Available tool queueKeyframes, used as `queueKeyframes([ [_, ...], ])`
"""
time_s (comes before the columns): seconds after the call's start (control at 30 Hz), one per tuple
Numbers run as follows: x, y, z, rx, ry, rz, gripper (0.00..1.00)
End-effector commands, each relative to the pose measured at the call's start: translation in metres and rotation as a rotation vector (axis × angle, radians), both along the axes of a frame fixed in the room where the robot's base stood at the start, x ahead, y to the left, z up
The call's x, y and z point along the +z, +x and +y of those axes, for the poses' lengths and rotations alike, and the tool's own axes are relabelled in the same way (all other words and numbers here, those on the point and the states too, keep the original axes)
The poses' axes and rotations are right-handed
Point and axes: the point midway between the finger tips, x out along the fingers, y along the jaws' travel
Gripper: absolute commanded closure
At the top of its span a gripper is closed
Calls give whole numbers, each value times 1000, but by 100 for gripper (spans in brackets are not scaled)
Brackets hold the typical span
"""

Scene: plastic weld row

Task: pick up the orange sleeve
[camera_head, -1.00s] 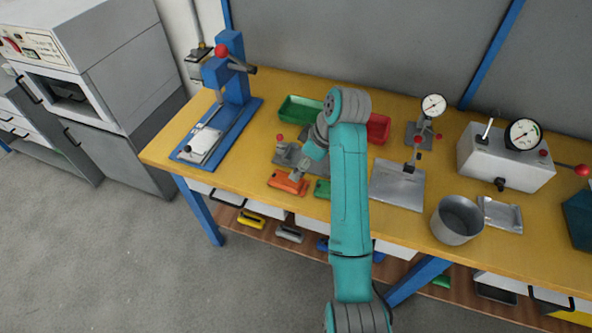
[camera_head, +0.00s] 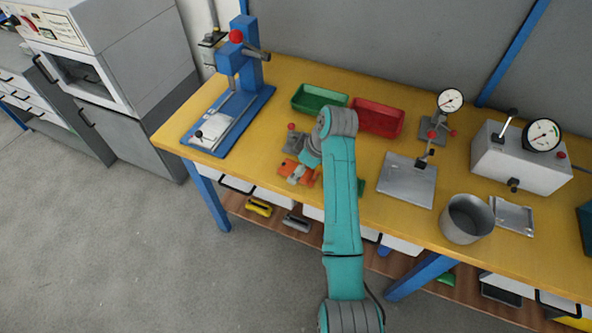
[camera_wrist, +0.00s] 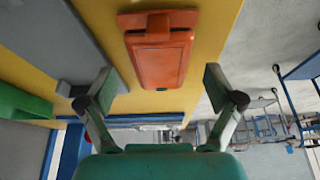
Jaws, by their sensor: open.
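The orange sleeve (camera_head: 286,166) lies flat on the yellow bench near its front edge, partly covered by my gripper in the head view. The wrist view shows the orange sleeve (camera_wrist: 160,64) as a rounded rectangular piece with a raised bar across one end. My gripper (camera_head: 296,178) is above it in the head view. In the wrist view my gripper (camera_wrist: 158,82) is open and empty, with one finger to each side of the sleeve in the picture. The fingers look apart from it; the exact height gap is hard to tell.
A green bin (camera_head: 319,99) and a red bin (camera_head: 377,118) stand behind. A blue press (camera_head: 236,110) is at left. A grey plate fixture (camera_head: 407,180) and a metal cup (camera_head: 467,218) are at right. A green piece (camera_head: 361,187) shows beside my arm.

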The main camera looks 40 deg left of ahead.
Motion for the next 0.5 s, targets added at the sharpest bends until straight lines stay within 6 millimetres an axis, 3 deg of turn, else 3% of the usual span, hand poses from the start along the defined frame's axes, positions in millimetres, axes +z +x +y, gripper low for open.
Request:
queueKeyframes([
  [0.3,-6,-1,2,0,0,0,8],
  [0.37,-6,-1,2,0,0,0,21],
  [0.5,-6,-1,2,0,0,0,56],
])
